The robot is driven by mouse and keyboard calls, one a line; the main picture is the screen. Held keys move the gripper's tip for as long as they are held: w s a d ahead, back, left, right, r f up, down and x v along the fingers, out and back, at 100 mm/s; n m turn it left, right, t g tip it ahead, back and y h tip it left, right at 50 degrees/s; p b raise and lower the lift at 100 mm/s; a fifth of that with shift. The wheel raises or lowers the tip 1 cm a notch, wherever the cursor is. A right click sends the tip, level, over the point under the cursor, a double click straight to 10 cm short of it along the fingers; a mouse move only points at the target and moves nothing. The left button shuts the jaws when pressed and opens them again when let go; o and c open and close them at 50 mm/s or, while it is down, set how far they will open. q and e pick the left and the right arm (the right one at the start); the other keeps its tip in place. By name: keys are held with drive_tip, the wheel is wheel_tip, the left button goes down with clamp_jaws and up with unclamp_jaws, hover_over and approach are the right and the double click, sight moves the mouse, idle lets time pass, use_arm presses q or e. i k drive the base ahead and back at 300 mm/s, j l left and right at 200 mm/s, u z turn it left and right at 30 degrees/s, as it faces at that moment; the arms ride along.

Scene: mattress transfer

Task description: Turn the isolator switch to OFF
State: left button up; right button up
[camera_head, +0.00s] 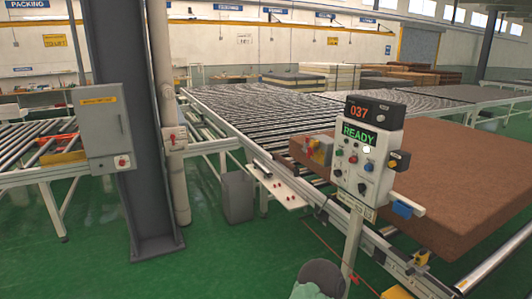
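A grey control post (365,160) stands right of centre, with a READY screen, a 037 display and several buttons and knobs on its face. On its left side is a small box with a yellow and red part (318,151), which looks like a rotary switch; its handle position is too small to read. A grey cabinet (106,125) on the dark column at left also carries a red knob (122,161) on a pale plate. I cannot tell for sure which of these is the isolator. Neither gripper shows in the head view.
A brown mattress (450,185) lies on the roller conveyor (260,110) behind the post. A dark column (145,200) and a pale pipe with a red-handled box (174,138) stand at left. A rounded dark grey shape (322,276) is at the bottom edge. Green floor is open at front left.

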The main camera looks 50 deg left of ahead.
sight(310, 152)
drive_tip(key=u, duration=1.45)
drive_tip(key=i+j, duration=0.25)
